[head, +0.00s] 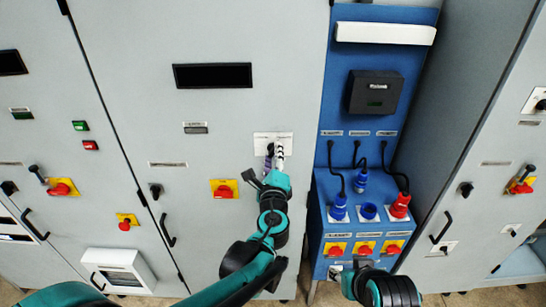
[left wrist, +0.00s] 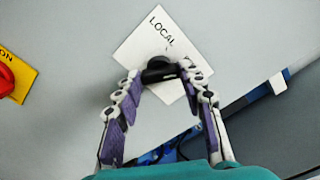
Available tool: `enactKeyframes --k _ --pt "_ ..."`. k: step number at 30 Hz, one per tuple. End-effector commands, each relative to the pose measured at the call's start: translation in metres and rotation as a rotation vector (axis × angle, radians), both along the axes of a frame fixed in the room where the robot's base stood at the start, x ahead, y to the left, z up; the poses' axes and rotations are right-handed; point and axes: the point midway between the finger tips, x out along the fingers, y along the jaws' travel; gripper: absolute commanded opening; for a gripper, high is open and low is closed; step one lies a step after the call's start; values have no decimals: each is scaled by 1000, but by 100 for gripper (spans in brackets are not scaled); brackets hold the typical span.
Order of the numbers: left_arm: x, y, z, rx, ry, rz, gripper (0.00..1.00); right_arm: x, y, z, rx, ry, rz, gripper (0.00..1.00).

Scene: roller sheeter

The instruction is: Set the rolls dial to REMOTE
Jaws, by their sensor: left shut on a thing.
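The rolls dial is a black knob (left wrist: 160,66) on a white square plate (left wrist: 133,45) lettered LOCAL, seen tilted in the left wrist view. My left gripper (left wrist: 161,75) is shut on the knob, with one purple-padded finger on each side. The rest of the plate's lettering, including any REMOTE mark, is hidden or cannot be read. In the head view the white plate (head: 261,137) is on the grey cabinet door, and my left gripper (head: 274,157) reaches up to it from below.
A red knob on a yellow plate (head: 224,189) is left of my left wrist. The blue socket panel (head: 322,205) with plugs, hanging cables and red switches stands to the right. A black door handle (head: 167,230) juts out at lower left.

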Motion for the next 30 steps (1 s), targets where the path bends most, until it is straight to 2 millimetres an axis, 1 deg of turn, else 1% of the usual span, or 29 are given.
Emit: enactKeyframes --k 3,4,5,6,14,17,20,30 --pt "0 0 0 2 0 0 10 0 0 0 0 0 0 40" --pt "0 0 0 2 0 0 47 0 0 0 0 0 0 40" --pt "0 0 0 1 0 0 55 0 0 0 0 0 0 40" --pt "0 0 0 1 0 0 60 0 0 0 0 0 0 40" --pt "0 0 0 0 0 0 60 0 0 0 0 0 0 40" --pt "-5 0 0 0 0 -1 60 0 0 0 0 0 0 40" --pt "-18 -1 0 0 0 -1 60 0 0 0 0 0 0 40" --pt "-90 -1 0 0 0 -4 60 0 0 0 0 0 0 40"
